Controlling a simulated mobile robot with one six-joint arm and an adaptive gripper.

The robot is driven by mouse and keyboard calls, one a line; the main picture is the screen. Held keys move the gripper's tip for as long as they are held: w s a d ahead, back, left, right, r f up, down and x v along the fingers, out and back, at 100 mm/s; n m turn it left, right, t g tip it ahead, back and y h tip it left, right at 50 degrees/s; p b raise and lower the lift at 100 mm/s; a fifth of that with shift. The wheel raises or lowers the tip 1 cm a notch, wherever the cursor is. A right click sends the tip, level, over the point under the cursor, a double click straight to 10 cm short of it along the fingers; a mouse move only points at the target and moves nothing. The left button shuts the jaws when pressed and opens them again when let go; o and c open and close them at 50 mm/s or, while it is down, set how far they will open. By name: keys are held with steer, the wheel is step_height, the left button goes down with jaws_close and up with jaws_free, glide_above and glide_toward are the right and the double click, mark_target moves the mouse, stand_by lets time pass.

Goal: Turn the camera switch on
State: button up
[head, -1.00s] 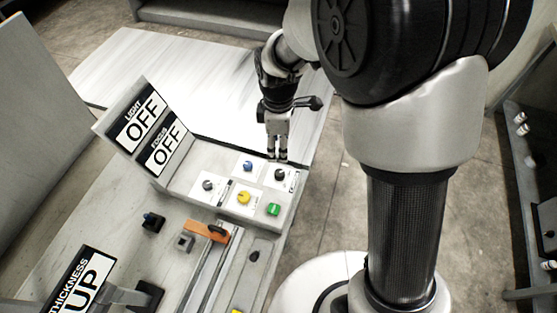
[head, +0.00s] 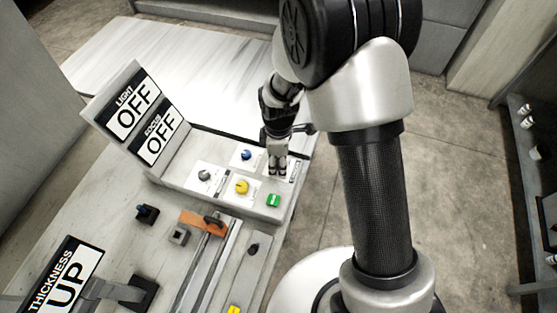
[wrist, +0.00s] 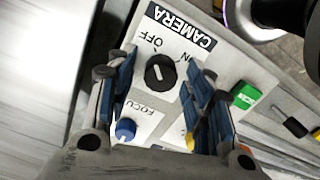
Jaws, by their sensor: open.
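The camera switch is a black rotary knob (wrist: 160,72) on a white plate marked CAMERA, OFF and ON, in the wrist view. Its white pointer line is turned toward the OFF side. My gripper (wrist: 160,85) is open, with one blue-padded finger on each side of the knob in that view; I cannot tell whether they touch it.
Near the gripper are a blue knob (head: 246,154), a yellow knob (head: 241,187), a grey knob (head: 204,175) and a green button (head: 273,200). Upright signs read LIGHT OFF (head: 134,107) and FOCUS OFF (head: 160,139). An orange block (head: 203,222) lies in front.

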steer(key=shift+c, duration=0.2)
steer(key=c, duration=1)
steer(key=shift+m, duration=0.4)
steer(key=m, duration=0.3)
steer(key=shift+m+p, duration=0.4)
steer(key=m, duration=0.4)
steer(key=shift+w+m, duration=0.1)
steer(key=shift+m, duration=0.2)
steer(key=m+p, duration=0.1)
steer(key=m, duration=0.3)
steer(key=shift+d, duration=0.1)
steer(key=m, duration=0.4)
steer(key=shift+m, duration=0.3)
